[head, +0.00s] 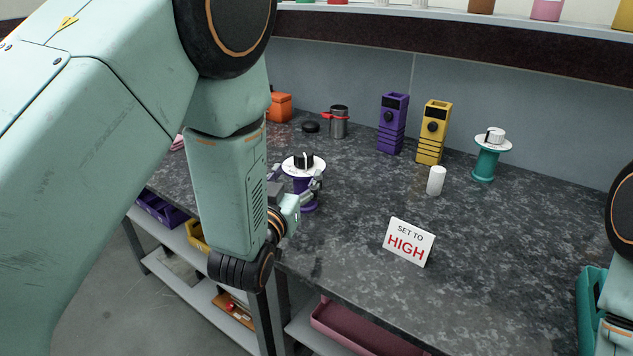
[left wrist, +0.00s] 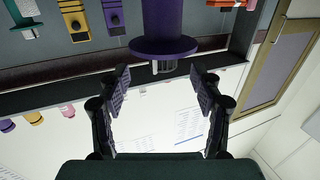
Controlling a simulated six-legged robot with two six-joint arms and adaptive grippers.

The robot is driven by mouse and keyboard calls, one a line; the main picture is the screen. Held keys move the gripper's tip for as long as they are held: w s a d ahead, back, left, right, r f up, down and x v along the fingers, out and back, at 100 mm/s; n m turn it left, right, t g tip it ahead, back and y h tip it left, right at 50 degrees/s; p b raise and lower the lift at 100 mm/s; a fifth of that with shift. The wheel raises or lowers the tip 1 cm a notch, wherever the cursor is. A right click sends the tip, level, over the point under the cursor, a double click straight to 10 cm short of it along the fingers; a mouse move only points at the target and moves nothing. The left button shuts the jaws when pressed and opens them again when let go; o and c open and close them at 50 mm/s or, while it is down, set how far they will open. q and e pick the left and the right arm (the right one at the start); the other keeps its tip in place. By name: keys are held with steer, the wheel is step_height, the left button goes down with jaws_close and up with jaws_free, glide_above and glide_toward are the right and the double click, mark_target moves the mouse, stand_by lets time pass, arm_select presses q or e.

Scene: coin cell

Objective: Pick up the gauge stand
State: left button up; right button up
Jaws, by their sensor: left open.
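A purple gauge stand (head: 305,187) with a white dial and black knob on top stands upright near the counter's left front edge. It appears upside down in the left wrist view, where its wide purple disc (left wrist: 163,46) shows at top centre. My left gripper (head: 297,192) is open at the stand, partly hidden behind my forearm. In the left wrist view, the two fingers of my left gripper (left wrist: 161,80) are spread to either side below the disc, with nothing gripped. A similar teal stand (head: 486,163) with a white dial stands at the back right. My right gripper is out of view.
A "SET TO HIGH" sign (head: 409,242) and a white cylinder (head: 436,181) stand on the dark counter (head: 350,220). Purple (head: 392,124) and yellow (head: 432,132) devices, a metal cup (head: 338,122) and an orange box (head: 280,107) are behind.

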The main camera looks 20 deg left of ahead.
mark_target(300, 163)
arm_select(q)
steer(key=shift+w+a+r, duration=0.1)
steer(key=shift+a+r, duration=0.05)
steer(key=shift+a, duration=0.15)
steer(key=shift+w+a+r, duration=0.1)
steer(key=shift+w, duration=0.1)
steer(key=w+b, duration=0.1)
steer(key=w, duration=0.4)
steer(key=shift+w+f+b, duration=0.2)
steer(key=shift+w+b, duration=0.1)
steer(key=shift+b, duration=0.05)
steer(key=shift+w, duration=0.2)
steer(key=shift+w+d+r, duration=0.1)
steer(key=shift+w+d, duration=0.15)
steer(key=shift+d, duration=0.05)
steer(key=shift+a, duration=0.15)
steer(key=c, duration=0.8)
jaws_close()
